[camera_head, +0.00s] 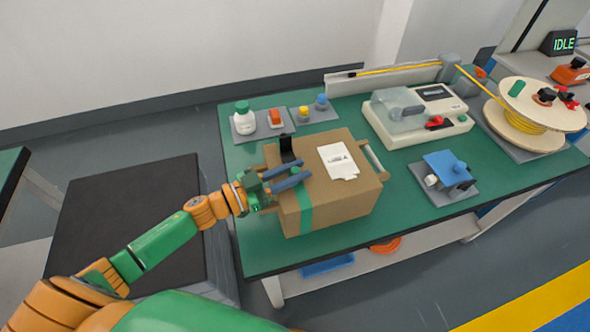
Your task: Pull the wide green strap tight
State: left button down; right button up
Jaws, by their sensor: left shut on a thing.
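A brown cardboard box (345,200) stands on the green-topped table. The wide green strap (305,212) runs down the box's front face near its left side. A black upright piece (286,150) stands on the box top by the strap's line. My left gripper (298,176) reaches over the left part of the box top. Its two blue-grey fingers are shut on the green strap, a bit of which shows between them. The fingers hide part of the strap's run over the top. My right gripper is out of view.
A white label (338,160) lies on the box top. Behind the box are a tray with a white bottle (243,122) and small capped items. A grey-white machine (418,115), a blue-topped fixture (447,168) and a yellow cable spool (528,112) stand to the right.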

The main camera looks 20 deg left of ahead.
aim_at(301, 194)
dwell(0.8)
pick_arm(q)
jog(key=s+d+p, duration=0.2)
jog(key=s, duration=0.1)
jog(key=shift+s+d+r, duration=0.1)
jog(key=shift+s+d, duration=0.05)
jog(key=shift+s, duration=0.05)
jog(key=shift+s+d+p, duration=0.2)
jog(key=shift+s+p, duration=0.1)
jog(key=c, duration=0.7)
grip_release()
jog(key=shift+w, duration=0.15)
